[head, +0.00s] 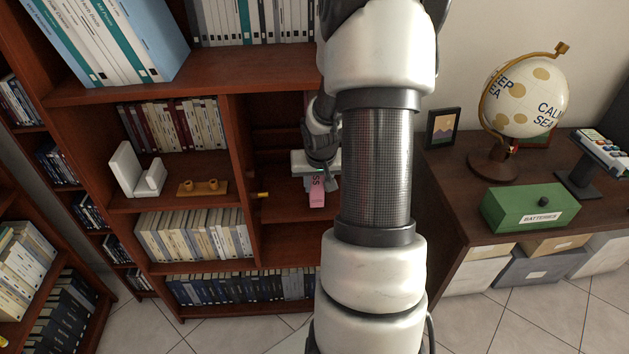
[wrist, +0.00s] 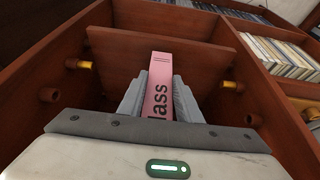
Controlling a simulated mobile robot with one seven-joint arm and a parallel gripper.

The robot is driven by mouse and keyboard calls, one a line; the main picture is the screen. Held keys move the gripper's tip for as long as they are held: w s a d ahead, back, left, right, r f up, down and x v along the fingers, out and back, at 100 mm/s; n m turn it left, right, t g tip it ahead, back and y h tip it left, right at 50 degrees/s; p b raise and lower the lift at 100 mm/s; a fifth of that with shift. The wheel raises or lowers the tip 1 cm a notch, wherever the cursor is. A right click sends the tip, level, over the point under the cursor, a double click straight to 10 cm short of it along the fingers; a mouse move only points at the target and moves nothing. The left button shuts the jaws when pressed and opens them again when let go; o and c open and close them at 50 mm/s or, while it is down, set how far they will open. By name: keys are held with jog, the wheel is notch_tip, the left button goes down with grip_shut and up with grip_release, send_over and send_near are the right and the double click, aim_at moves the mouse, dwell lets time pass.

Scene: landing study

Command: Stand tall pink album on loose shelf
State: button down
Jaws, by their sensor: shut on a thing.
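The pink album (head: 317,192) is between the fingers of my gripper (head: 317,176), inside the right-hand bay of the bookcase. In the wrist view the pink album (wrist: 159,88) shows its spine with dark lettering, and the grey fingers of my gripper (wrist: 158,98) close on both its sides. A reddish-brown board (wrist: 120,52), apparently the loose shelf, lies beyond the album in the wrist view. In the head view a shelf surface (head: 285,198) shows below and left of the album. I cannot tell whether the album touches the shelf; its lower end is hidden.
Pegs stick out of the bay's side walls, on the left (wrist: 80,64) and right (wrist: 228,87). An upright divider (head: 240,160) separates the bay from shelves holding books, a white bookend (head: 135,170) and a small wooden stand (head: 203,188). A desk (head: 450,190) stands right.

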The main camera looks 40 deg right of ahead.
aim_at(316, 193)
jog(key=shift+f+b, duration=0.35)
jog(key=shift+f, duration=0.5)
jog(key=shift+w+f, duration=0.1)
jog(key=shift+w, duration=0.1)
jog(key=c, duration=1.3)
grip_release()
jog(key=shift+s+f, duration=0.15)
